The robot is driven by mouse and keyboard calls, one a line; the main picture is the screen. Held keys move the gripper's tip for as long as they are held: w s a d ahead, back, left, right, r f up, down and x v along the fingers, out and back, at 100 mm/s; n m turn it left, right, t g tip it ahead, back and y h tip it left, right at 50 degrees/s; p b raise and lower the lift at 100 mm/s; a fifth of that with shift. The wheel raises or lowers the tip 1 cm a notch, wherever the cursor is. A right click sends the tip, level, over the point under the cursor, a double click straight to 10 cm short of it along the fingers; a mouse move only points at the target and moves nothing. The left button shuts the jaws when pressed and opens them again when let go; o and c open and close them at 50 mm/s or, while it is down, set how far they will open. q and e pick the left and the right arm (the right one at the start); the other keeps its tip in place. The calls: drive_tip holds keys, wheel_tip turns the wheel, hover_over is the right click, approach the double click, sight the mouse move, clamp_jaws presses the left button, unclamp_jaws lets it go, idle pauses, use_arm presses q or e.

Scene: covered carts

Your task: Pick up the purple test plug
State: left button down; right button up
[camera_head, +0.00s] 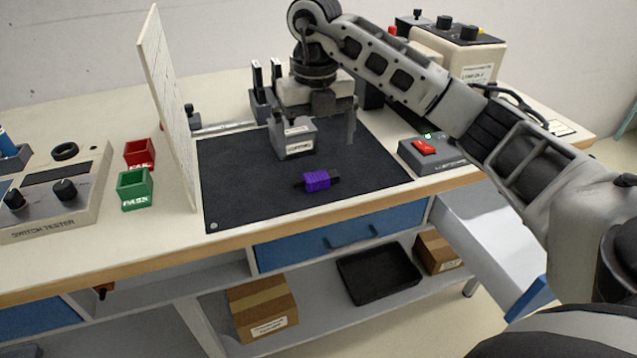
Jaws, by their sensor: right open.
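The purple test plug (318,180) lies on the black mat (245,185) on the workbench, with dark ends showing at both sides of its purple body. My right gripper (313,135) hangs pointing down over the back part of the mat, farther back than the plug. Its two fingers are spread, and it is apart from the plug. A small grey labelled block (295,143) shows at the gripper's left finger and partly overlaps it in view; I cannot tell whether they touch. My left gripper is out of view.
A white upright panel (168,100) stands at the mat's left edge. Green (136,189) and red (139,153) bins and a switch tester (50,205) are farther left. A box with a red switch (430,153) sits right of the mat. The mat's front is clear around the plug.

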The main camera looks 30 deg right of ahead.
sight(316, 176)
drive_tip(key=shift+s+f+p, duration=0.15)
drive_tip(key=shift+f+p, duration=0.4)
drive_tip(key=shift+f, duration=3)
drive_tip(key=c, duration=0.9)
